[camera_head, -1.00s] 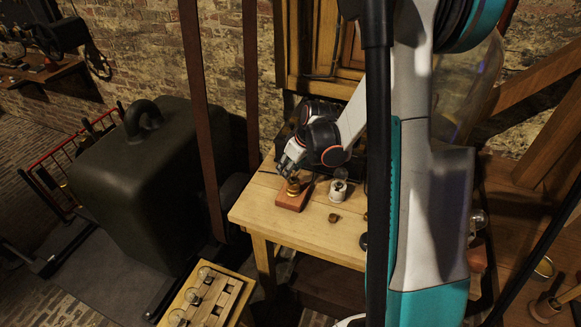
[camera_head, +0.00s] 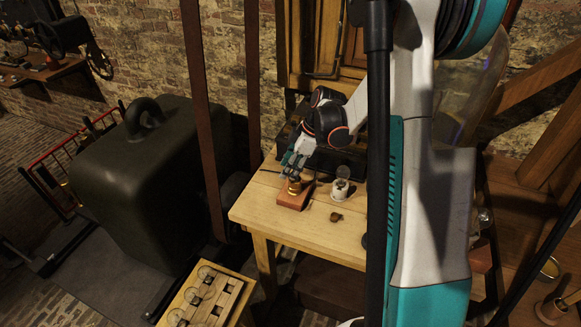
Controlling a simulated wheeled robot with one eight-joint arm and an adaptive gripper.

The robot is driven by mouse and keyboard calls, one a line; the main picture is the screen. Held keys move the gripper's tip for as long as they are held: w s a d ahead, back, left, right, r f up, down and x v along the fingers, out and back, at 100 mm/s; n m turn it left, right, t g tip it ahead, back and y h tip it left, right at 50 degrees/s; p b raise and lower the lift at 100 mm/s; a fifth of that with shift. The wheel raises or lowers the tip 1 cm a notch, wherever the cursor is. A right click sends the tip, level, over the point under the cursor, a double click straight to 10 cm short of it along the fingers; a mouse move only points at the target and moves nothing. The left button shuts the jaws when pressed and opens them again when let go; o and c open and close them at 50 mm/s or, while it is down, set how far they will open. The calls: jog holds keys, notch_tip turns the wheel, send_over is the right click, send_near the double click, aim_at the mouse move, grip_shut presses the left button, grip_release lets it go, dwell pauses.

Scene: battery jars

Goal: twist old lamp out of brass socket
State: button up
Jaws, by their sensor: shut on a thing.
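The brass socket (camera_head: 295,188) stands upright on a reddish-brown block (camera_head: 290,202) on the wooden table. My gripper (camera_head: 291,172) is directly above the socket, fingers pointing down. It is shut on the old lamp, which the fingers hide almost wholly. I cannot tell whether the lamp's base is still inside the socket or just clear of it.
A white holder (camera_head: 340,193) with a clear bulb (camera_head: 343,173) stands right of the block. A small brass piece (camera_head: 336,217) lies nearer the front. The wooden table (camera_head: 290,229) has bare room there. A rack (camera_head: 227,288) with several glass bulbs is below left.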

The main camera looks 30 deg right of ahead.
jog(key=shift+s+a+n+g, duration=0.1)
jog(key=shift+n+g, duration=0.3)
jog(key=shift+n, duration=0.7)
jog(key=shift+s+n+g+b, duration=0.1)
jog(key=shift+n+g+b, duration=0.2)
jog(key=shift+n, duration=0.6)
jog(key=n, duration=0.1)
jog(key=n+g, duration=0.1)
jog(key=n, duration=0.1)
jog(key=shift+s+y, duration=0.25)
jog(key=shift+y, duration=0.05)
jog(key=shift+r+p, duration=0.65)
jog(key=shift+r, duration=0.7)
jog(key=shift+r+p, duration=1.45)
jog(key=shift+r, duration=0.95)
